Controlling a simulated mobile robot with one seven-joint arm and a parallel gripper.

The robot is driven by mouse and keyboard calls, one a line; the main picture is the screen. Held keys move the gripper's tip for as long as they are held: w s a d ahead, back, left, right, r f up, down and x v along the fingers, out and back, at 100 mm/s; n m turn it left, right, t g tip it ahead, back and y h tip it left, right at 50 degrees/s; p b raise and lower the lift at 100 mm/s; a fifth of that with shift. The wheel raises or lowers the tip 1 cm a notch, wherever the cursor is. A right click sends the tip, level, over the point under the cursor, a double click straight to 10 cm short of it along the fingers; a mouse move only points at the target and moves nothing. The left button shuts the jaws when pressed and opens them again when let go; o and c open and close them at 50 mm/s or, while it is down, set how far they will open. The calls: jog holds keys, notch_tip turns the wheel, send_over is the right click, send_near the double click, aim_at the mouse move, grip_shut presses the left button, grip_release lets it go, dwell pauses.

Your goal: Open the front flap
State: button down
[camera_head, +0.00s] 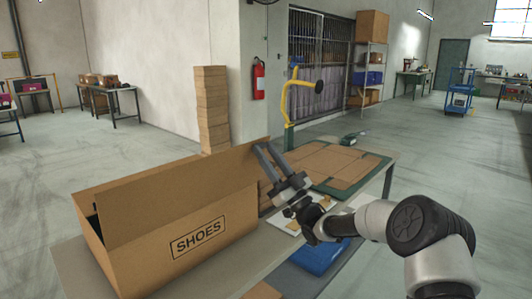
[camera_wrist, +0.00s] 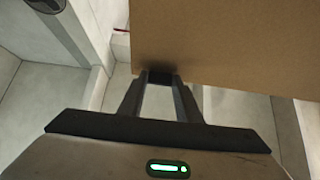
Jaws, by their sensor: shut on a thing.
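The cardboard shoe box (camera_head: 150,262), printed "SHOES", stands on the near left of the table. A long cardboard flap (camera_head: 180,178) rises along its top, above the printed face, and its right end sticks out past the box. My gripper (camera_head: 263,148) is at that right end, with its fingers shut on the flap's edge. In the wrist view, the gripper fingertips (camera_wrist: 160,77) meet the lower edge of the brown flap panel (camera_wrist: 225,45). The flap hides most of the box opening and the inside of the box.
The table (camera_head: 75,268) also holds a green mat (camera_head: 322,188) with flat cardboard (camera_head: 330,165) to the right. A blue item (camera_head: 318,257) lies lower, beneath my arm. A tall stack of boxes (camera_head: 211,110) stands behind the shoe box.

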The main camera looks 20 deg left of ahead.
jog(key=shift+a+f, duration=0.3)
jog(key=shift+f, duration=0.45)
jog(key=c, duration=1.6)
grip_release()
jog(key=o, duration=0.3)
jog(key=shift+w+a+f, duration=0.1)
jog(key=shift+a+f, duration=0.05)
jog(key=shift+a, duration=0.1)
jog(key=shift+d+r, duration=0.2)
jog(key=shift+r, duration=0.1)
jog(key=p+v, duration=0.1)
jog(key=v, duration=1.6)
jog(key=shift+s+d+p, duration=0.2)
jog(key=shift+d+p, duration=0.05)
jog(key=shift+p, duration=0.1)
